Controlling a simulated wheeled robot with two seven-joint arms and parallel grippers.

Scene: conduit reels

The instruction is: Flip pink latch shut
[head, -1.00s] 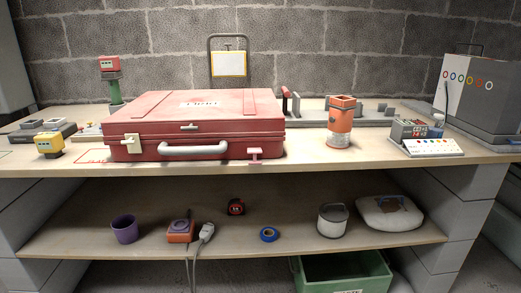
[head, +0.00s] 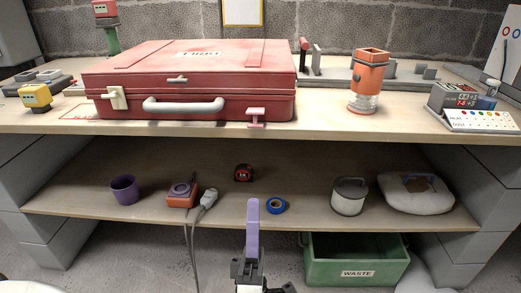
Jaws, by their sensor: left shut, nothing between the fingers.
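A closed red case (head: 190,75) lies on the workbench with a grey handle on its front. The pink latch (head: 256,116) is at the right end of the case's front; its lower part hangs down at the bench's front edge. A cream latch (head: 117,98) is at the left end. My left gripper (head: 253,206) points upward from the bottom of the picture, below the pink latch and in front of the lower shelf. Its purple fingers are together, apart from the latch and holding nothing. My right gripper is out of view.
The workbench (head: 400,127) has an orange canister (head: 368,80) to the right of the case and a yellow device (head: 36,97) to the left. The lower shelf (head: 320,220) holds a cup, blue tape and other items. A green waste bin (head: 355,262) stands below.

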